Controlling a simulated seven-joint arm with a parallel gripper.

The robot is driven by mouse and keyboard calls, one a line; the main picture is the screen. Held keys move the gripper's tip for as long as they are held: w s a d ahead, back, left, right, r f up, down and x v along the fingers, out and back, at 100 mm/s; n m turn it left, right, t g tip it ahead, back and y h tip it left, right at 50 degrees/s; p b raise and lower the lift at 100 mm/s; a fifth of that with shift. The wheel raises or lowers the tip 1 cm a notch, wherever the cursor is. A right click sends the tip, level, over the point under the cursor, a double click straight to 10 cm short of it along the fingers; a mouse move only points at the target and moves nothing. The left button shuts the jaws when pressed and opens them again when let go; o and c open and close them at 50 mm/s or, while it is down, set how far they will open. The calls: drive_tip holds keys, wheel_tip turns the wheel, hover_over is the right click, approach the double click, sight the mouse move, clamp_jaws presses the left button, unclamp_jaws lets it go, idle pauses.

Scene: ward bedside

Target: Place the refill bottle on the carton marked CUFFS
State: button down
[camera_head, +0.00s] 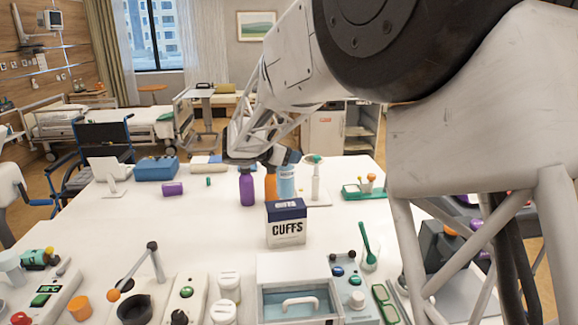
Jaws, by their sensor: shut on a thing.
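The CUFFS carton (286,228) is a white box with a dark blue top band, upright on the white table. My gripper (285,160) is just behind and above the carton, pointing down. It is shut on the upper part of a light blue bottle (286,183), which looks upright and is likely the refill bottle; its label is too small to read. The bottle's lower end meets the carton's top edge in the picture. I cannot tell whether it touches the carton or is behind it. The fingertips are small and partly hidden.
A purple bottle (246,187) and an orange bottle (270,187) stand close left of the held bottle. A white pump bottle (316,184) is close right. Devices and white jars (229,286) crowd the front edge. The table left of the carton is clear.

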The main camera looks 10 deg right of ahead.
sight(289, 165)
drive_tip(key=shift+w, duration=0.2)
drive_tip(key=shift+f, duration=1.85)
drive_tip(key=c, duration=0.7)
unclamp_jaws()
drive_tip(key=shift+o, duration=0.2)
drive_tip(key=v, duration=1.2)
